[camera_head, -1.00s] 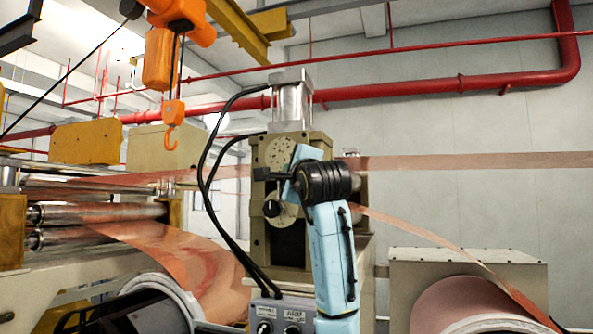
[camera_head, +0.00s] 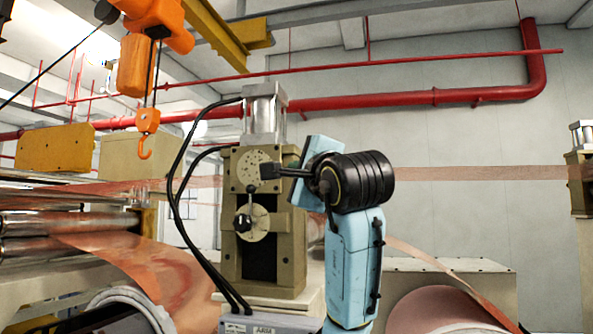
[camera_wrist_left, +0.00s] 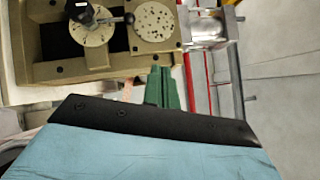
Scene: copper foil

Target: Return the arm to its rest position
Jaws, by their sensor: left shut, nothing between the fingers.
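My left arm rises from the bottom of the head view in light blue, with a black wrist joint (camera_head: 362,181) to the right of the roller machine (camera_head: 262,225). The hand points away from me, and its fingers cannot be made out there. In the left wrist view my left gripper (camera_wrist_left: 163,86) shows green fingers, shut and empty. They appear apart from the machine, below its speckled dial (camera_wrist_left: 156,22) in that picture. A second dial has a black knob with a lever (camera_head: 243,220). My right gripper is not in view.
Copper foil (camera_head: 145,262) runs from rollers (camera_head: 70,220) at left, and more strip crosses at right above a foil roll (camera_head: 450,312). An orange hoist hook (camera_head: 147,130) hangs upper left. Black cables (camera_head: 172,190) loop beside the machine. The grey wall (camera_head: 480,135) is behind.

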